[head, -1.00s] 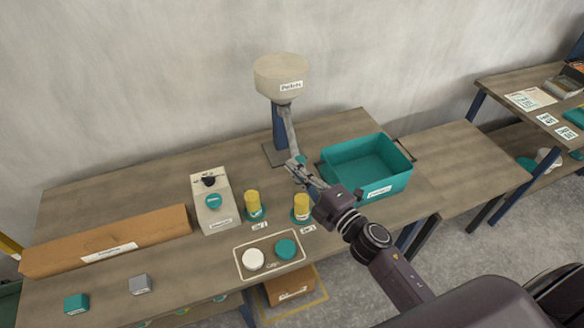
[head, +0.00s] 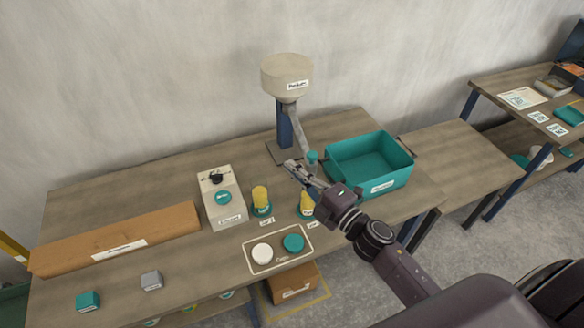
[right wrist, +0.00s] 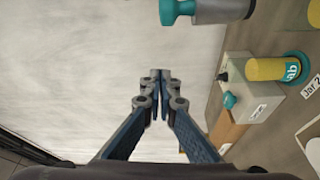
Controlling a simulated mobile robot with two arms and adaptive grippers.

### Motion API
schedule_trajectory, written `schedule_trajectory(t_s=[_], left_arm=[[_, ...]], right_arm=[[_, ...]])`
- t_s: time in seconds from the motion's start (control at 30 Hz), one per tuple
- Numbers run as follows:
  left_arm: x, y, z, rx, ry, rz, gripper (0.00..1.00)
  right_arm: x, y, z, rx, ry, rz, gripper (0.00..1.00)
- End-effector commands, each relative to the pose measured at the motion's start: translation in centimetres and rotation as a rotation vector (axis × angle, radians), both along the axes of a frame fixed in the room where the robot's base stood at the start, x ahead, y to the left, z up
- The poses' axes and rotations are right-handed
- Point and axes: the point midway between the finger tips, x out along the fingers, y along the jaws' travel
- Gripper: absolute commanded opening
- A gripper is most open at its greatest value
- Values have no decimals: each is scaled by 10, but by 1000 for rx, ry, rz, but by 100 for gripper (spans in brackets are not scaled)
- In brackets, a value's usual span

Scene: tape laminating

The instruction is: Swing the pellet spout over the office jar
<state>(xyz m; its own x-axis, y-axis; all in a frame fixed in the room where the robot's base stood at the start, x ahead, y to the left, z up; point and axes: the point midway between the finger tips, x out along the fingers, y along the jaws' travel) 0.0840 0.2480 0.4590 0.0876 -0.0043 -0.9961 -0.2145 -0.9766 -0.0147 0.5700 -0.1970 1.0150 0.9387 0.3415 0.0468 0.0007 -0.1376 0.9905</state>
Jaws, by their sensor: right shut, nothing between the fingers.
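The pellet hopper (head: 287,78) stands at the back of the bench on a blue post. Its grey spout (head: 300,128) slopes down to a teal tip (head: 312,157); the tip also shows at the top of the right wrist view (right wrist: 178,9). My right gripper (head: 290,166) is shut and empty, just left of the tip and apart from it. Two yellow jars with teal bands stand in front: a left jar (head: 260,197), whose band seems to read "lab" in the wrist view (right wrist: 272,69), and a right jar (head: 306,201), partly hidden by my gripper, its band unreadable. My left gripper is out of view.
A teal bin (head: 398,182) stands right of the spout. A beige box with a knob (head: 221,203) stands left of the jars. A tray (head: 278,262) with a white and a teal cap lies in front. A long brown box (head: 150,235) lies at left.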

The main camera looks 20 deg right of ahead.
Motion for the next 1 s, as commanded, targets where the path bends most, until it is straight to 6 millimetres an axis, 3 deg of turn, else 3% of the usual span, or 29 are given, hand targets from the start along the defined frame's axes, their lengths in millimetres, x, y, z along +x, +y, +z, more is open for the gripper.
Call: schedule_trajectory(t_s=[0.17, 0.4, 0.5, 0.7, 1.0], left_arm=[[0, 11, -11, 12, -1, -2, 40], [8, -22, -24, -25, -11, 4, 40], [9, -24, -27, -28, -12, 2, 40], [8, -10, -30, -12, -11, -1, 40], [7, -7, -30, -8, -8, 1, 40]], right_arm=[[-23, -9, -5, -2, 2, -1, 0], [-59, -21, -7, 1, 1, 1, 0], [-70, -26, -7, 1, 1, -1, 0], [-80, -30, -5, 0, 0, 0, 0], [-77, -40, -3, 66, 35, -77, 0]])
